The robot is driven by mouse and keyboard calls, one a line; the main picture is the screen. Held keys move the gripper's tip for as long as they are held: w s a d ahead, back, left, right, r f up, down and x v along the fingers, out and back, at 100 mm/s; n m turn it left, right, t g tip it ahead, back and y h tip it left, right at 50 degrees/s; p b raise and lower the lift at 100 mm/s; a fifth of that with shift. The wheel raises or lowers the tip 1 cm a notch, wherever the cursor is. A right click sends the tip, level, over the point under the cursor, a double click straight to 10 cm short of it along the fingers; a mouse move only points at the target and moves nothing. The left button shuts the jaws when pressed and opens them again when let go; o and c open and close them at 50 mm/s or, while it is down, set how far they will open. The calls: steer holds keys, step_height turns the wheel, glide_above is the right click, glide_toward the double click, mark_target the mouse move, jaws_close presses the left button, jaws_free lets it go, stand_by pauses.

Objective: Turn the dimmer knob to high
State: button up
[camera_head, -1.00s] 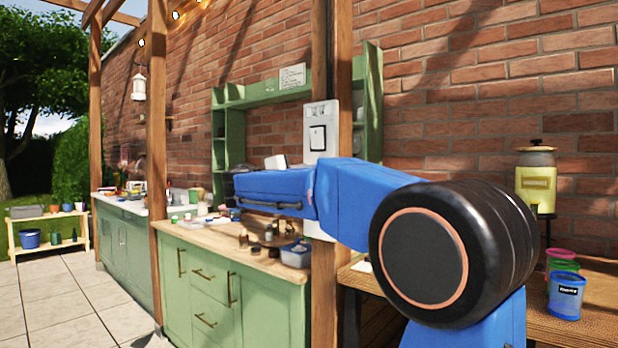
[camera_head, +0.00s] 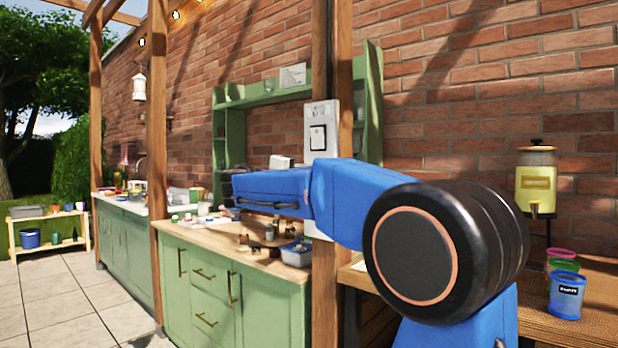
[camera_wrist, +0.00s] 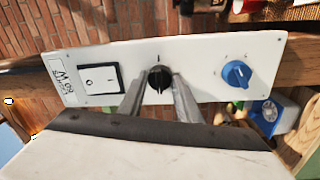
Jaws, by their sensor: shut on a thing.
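The white switch panel (camera_wrist: 206,56) spans the wrist view, mounted on a wooden post; in the head view the panel (camera_head: 321,112) shows partly behind my blue arm. A black knob (camera_wrist: 159,76) sits at the panel's middle, with a small mark above it. My gripper (camera_wrist: 160,88) has its two grey fingers on either side of the black knob, shut on it. A blue knob (camera_wrist: 237,74) with marks around it is to the right. A black-framed white rocker switch (camera_wrist: 98,80) is to the left. The small labels are too blurred to read.
A green cabinet (camera_head: 235,290) with a wooden top carries small items and a blue-grey tub (camera_head: 296,256). Colored cups (camera_head: 566,295) and a yellow drink dispenser (camera_head: 536,183) stand on the right table. Wooden posts (camera_head: 325,60) and a brick wall are close to my arm.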

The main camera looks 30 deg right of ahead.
steer(key=o, duration=1)
steer(key=shift+o, duration=0.2)
steer(key=shift+a, duration=0.1)
steer(key=v, duration=1.7)
steer(key=shift+a+f, duration=0.1)
steer(key=shift+a, duration=0.05)
steer(key=s+d+f+n+g+y, duration=0.1)
steer(key=s+d+f+y, duration=0.3)
steer(key=s+f, duration=0.6)
steer(key=s+d+f+g+y, duration=0.1)
steer(key=s+d+f+y, duration=0.5)
steer(key=f, duration=0.7)
steer(key=s+a+f+m+y, duration=0.1)
steer(key=s+a+f+y, duration=0.2)
steer(key=s+a+f, duration=0.3)
steer(key=s+a+f+m+y, duration=0.1)
steer(key=s+a+f+y, duration=0.3)
steer(key=s+f, duration=0.8)
steer(key=shift+a+f+y, duration=0.3)
steer(key=shift+a+f, duration=0.6)
